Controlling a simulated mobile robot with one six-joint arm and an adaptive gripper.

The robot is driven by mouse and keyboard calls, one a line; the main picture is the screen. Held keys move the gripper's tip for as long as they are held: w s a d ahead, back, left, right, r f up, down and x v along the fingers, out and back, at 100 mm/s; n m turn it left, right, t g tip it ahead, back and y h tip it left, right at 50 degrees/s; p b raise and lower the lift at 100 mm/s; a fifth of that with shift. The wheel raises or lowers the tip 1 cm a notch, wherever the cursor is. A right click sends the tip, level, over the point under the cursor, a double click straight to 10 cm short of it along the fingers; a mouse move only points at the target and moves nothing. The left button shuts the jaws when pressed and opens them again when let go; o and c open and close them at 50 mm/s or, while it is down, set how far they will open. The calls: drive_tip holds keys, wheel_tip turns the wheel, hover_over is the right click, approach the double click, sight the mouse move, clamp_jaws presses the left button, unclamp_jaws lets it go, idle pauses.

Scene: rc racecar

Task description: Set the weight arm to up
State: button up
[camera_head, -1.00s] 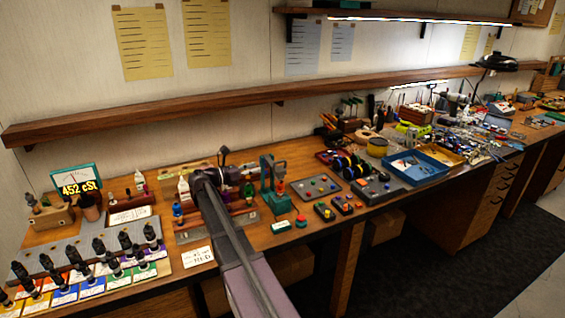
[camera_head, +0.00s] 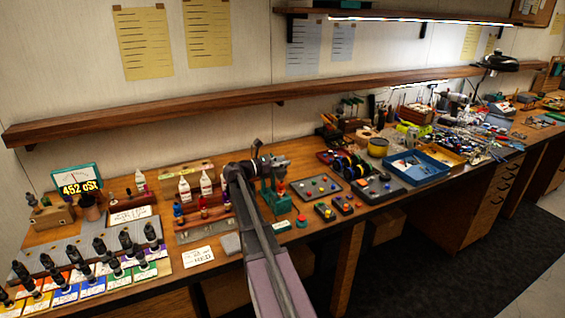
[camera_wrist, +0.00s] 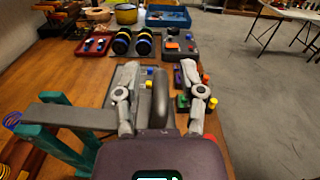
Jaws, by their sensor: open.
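The teal stand (camera_head: 277,203) stands near the bench's front edge in the head view, partly hidden by my gripper (camera_head: 272,163). In the wrist view its teal posts (camera_wrist: 62,118) are at lower left, with a flat grey bar (camera_wrist: 75,117) running from them toward my gripper (camera_wrist: 160,68). The bar looks level, and its right end is beside the left finger; I cannot tell if they touch. My fingers are spread apart. A dark rounded upright piece (camera_wrist: 160,97) shows between them; I cannot tell whether it belongs to the stand. The weight arm cannot be surely singled out.
A grey panel with coloured knobs (camera_head: 316,188) and small button boxes (camera_head: 325,211) lie right of the stand. White bottles (camera_head: 206,183) stand to its left. A blue tray (camera_head: 416,167) is farther right. A long wooden shelf (camera_head: 200,104) runs above the bench.

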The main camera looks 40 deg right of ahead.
clamp_jaws()
